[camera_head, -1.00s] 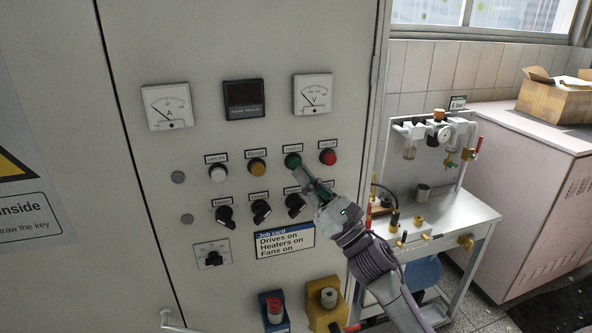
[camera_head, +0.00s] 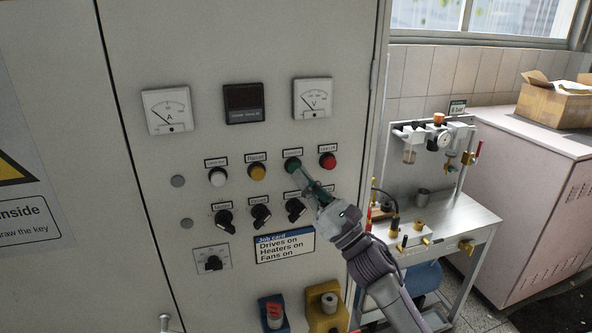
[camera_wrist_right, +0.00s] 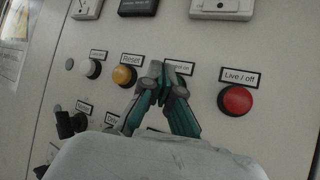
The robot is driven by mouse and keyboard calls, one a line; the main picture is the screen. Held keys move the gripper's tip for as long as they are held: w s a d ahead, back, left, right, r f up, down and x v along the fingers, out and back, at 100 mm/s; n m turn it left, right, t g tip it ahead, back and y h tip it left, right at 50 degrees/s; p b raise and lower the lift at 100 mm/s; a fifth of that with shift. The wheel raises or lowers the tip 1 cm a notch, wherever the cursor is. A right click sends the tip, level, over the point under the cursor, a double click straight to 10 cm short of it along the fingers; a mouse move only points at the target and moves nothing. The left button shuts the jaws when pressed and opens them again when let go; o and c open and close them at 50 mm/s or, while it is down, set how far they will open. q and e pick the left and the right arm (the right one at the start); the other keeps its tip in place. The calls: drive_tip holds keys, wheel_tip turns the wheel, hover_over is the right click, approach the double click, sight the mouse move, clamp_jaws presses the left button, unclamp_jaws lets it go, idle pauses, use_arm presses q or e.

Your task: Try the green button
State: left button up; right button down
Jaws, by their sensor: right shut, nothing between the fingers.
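The green button (camera_head: 292,165) is on the grey cabinet panel, in a row between the amber button (camera_head: 257,171) and the red button (camera_head: 327,160). My right gripper (camera_head: 304,176) is shut and empty, its fingertips pointing up at the green button from just below right. I cannot tell whether they touch it. In the right wrist view the shut fingertips (camera_wrist_right: 167,68) cover the place of the green button, between the amber button (camera_wrist_right: 123,75) and the red button (camera_wrist_right: 236,100). My left gripper is not in view.
A white button (camera_head: 217,176) is left of the amber one. Black rotary knobs (camera_head: 261,214) sit below, partly behind my right gripper. Meters (camera_head: 312,98) are above. A job card (camera_head: 285,245) is below. A metal bench (camera_head: 455,212) stands to the right.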

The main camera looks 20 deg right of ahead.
drive_tip(key=shift+w, duration=0.1)
idle(0.5)
drive_tip(key=shift+w+b, duration=0.4)
drive_tip(key=shift+b, duration=0.05)
drive_tip(key=shift+w+b, duration=0.4)
idle(0.5)
drive_tip(key=shift+s, duration=0.1)
idle(0.4)
drive_tip(key=shift+s, duration=0.75)
drive_tip(key=shift+s, duration=0.1)
drive_tip(key=shift+s+d, duration=0.1)
drive_tip(key=shift+s, duration=2.3)
